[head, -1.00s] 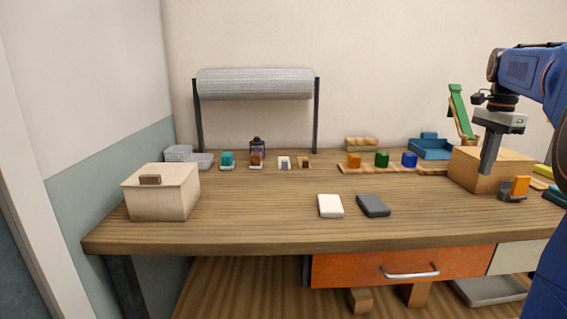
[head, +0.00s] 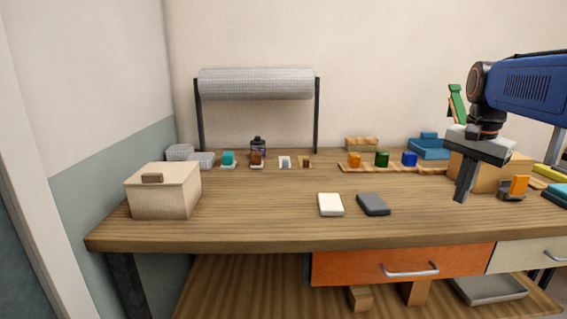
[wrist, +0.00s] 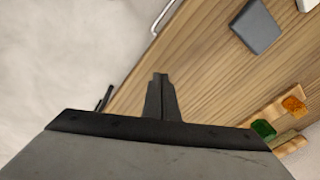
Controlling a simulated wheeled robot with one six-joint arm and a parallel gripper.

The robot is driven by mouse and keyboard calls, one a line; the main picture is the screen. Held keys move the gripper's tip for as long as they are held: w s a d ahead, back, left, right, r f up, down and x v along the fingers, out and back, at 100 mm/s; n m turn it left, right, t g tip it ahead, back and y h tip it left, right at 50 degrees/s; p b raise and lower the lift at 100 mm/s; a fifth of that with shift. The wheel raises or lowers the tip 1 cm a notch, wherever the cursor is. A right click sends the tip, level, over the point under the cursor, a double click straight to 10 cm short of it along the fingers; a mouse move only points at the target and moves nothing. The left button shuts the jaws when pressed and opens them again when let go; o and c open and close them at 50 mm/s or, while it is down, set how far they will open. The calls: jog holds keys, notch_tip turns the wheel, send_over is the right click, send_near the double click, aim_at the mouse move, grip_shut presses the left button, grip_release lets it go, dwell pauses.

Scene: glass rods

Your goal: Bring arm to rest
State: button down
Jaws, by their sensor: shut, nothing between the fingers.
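My gripper (head: 462,192) hangs from my blue arm at the right side of the head view, fingers pointing down. It is above the right part of the wooden workbench (head: 270,215), in front of a wooden box (head: 490,175). Its fingers are together with nothing between them. In the wrist view the closed fingers (wrist: 160,80) stand in the middle, over the bench's front edge, with grey floor to the left.
A white block (head: 331,204) and a dark grey block (head: 373,204) lie on the bench; the dark one also shows in the wrist view (wrist: 257,26). Orange, green and blue blocks (head: 382,159) sit on a wooden rack behind. A lidded box (head: 163,190) stands at left.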

jog(key=s+a+f+n+t, duration=0.1)
jog(key=s+a+f+n, duration=0.4)
jog(key=s+f, duration=0.4)
jog(key=s+a+f+n+t, duration=0.2)
jog(key=s+a+f+n, duration=0.4)
jog(key=s+a+f, duration=0.2)
jog(key=s+f, duration=0.2)
jog(key=s, duration=0.2)
jog(key=shift+a+n, duration=0.3)
